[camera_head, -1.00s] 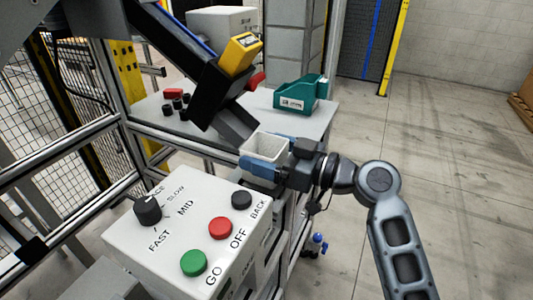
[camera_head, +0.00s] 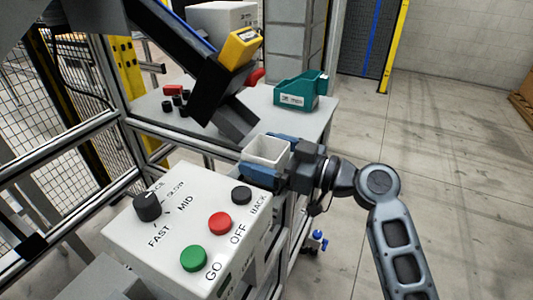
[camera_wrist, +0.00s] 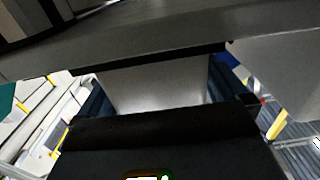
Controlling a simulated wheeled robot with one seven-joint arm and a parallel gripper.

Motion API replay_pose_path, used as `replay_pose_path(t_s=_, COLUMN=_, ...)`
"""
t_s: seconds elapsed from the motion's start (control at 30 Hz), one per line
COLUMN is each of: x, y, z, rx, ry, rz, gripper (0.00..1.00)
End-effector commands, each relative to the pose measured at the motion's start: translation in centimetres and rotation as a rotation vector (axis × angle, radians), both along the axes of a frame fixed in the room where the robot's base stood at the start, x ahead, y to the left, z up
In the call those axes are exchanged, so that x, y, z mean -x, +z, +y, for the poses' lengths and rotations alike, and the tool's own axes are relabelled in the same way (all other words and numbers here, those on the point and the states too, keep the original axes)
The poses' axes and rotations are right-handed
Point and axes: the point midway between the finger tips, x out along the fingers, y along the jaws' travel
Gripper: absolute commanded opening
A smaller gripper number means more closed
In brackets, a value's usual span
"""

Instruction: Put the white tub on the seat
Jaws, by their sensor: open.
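The white tub (camera_head: 267,152) is upright and open-topped, just below the end of the dark chute and next to the near edge of the grey table. It appears empty. My gripper (camera_head: 270,158) reaches in from the right, its blue fingers on the near and far sides of the tub. The jaws are open around it. In the wrist view the tub's pale wall (camera_wrist: 155,85) shows between the fingers, beneath a grey bar. I cannot make out the seat; what lies under the tub is hidden by the gripper and the control box.
A white control box (camera_head: 185,235) with a knob and green, red and black buttons stands close in front. The dark chute (camera_head: 230,118) overhangs the tub. A teal bin (camera_head: 298,94) and black cylinders sit on the table (camera_head: 265,110). Open floor lies right.

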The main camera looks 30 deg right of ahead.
Motion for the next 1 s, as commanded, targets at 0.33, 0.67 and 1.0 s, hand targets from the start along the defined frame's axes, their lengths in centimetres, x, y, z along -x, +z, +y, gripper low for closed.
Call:
replay_pose_path(t_s=0.33, x=3.7, y=0.0, z=-2.8, rx=-0.001, ry=-0.004, rz=0.001, gripper=1.00)
replay_pose_path(t_s=0.67, x=8.5, y=0.1, z=-6.2, rx=-0.001, ry=-0.002, rz=0.001, gripper=1.00)
replay_pose_path(t_s=1.0, x=9.8, y=0.2, z=-7.1, rx=0.000, ry=0.000, rz=0.000, gripper=1.00)
